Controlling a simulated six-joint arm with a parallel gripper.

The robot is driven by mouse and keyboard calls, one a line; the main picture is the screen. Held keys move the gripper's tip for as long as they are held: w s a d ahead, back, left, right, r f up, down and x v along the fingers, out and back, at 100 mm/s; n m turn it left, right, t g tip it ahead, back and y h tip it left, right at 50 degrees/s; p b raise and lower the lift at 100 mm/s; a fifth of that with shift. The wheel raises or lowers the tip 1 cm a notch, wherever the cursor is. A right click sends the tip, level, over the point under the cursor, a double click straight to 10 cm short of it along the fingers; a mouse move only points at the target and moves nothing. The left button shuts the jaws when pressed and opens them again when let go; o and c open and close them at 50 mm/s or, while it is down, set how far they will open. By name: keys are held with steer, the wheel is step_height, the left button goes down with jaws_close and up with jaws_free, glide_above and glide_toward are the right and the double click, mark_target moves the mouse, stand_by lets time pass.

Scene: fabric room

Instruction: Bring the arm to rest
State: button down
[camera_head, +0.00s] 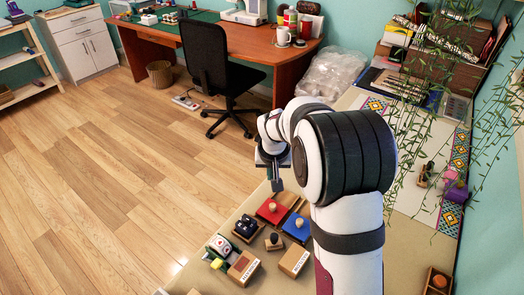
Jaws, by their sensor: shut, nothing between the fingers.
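My arm rises from the bottom right and bends at a large black and white joint. My gripper (277,186) hangs at its end, pointing down. It is small in this view, but its fingers look closed together with nothing between them. It is above the table (193,283), near a red block with a wooden knob (265,213). The gripper appears apart from everything below it. Part of the table is hidden behind my arm.
A blue knobbed block (297,231), a black item (246,226) and wooden boxes (243,267) sit below my gripper. Hanging plants (425,90) trail at the right. A black chair (212,70) and a desk (268,45) stand behind. The wooden floor at left is clear.

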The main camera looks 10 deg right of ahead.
steer(key=s+a+r+m+g+y, duration=0.1)
steer(key=s+r, duration=0.3)
steer(key=s, duration=0.5)
steer(key=s+a+r+m+g, duration=0.1)
steer(key=s+r, duration=0.3)
steer(key=s, duration=0.5)
steer(key=s+a+m+g+y, duration=0.1)
steer(key=s+a+g, duration=0.1)
steer(key=s, duration=1.6)
steer(key=shift+a+y, duration=0.3)
steer(key=shift+a, duration=0.1)
